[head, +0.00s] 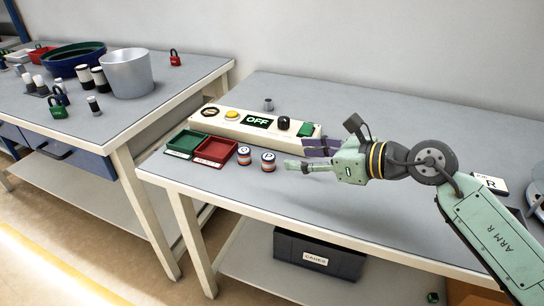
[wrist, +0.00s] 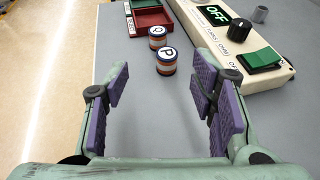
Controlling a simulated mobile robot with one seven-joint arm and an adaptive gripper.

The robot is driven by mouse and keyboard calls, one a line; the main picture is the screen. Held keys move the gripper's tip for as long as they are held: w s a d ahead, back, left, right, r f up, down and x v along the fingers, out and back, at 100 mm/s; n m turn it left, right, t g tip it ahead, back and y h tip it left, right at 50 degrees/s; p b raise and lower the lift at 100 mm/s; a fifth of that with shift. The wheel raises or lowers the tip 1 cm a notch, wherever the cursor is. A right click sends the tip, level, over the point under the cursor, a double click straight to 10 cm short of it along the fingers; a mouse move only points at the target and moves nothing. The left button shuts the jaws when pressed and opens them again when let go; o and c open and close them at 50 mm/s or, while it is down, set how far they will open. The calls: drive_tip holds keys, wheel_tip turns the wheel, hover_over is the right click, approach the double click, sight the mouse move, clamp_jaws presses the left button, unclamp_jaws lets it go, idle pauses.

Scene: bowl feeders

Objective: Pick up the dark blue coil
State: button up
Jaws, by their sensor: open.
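I cannot make out a thing that is plainly a dark blue coil. Two short striped cylinders stand upright side by side on the near table: one marked P (head: 268,161), also in the wrist view (wrist: 166,62), and one that looks marked Q (head: 243,155), also in the wrist view (wrist: 157,38). Both have white lettered tops and blue, white and orange bands. My gripper (head: 305,156) is just right of them in the head view. The wrist view shows its purple-padded fingers (wrist: 162,92) wide apart, with nothing between them; the cylinders stand beyond the fingertips.
A control box (head: 228,124) with an OFF display runs along the table behind the cylinders. A green tray (head: 186,143) and red tray (head: 214,151) lie left. A small grey cup (head: 268,104) stands behind. The left bench (head: 140,108) holds bowls, padlocks and bottles.

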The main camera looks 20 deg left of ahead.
sight(272, 158)
drive_tip(key=a+f, duration=0.1)
drive_tip(key=w+a+f+p, duration=0.1)
drive_tip(key=shift+w+a+f+h, duration=0.2)
drive_tip(key=shift+w+a+h, duration=0.1)
drive_tip(key=p+x, duration=0.2)
drive_tip(key=x, duration=0.4)
drive_tip(key=shift+w+a+f+p, duration=0.1)
drive_tip(key=shift+f+p, duration=0.15)
drive_tip(key=shift+p, duration=0.05)
clamp_jaws()
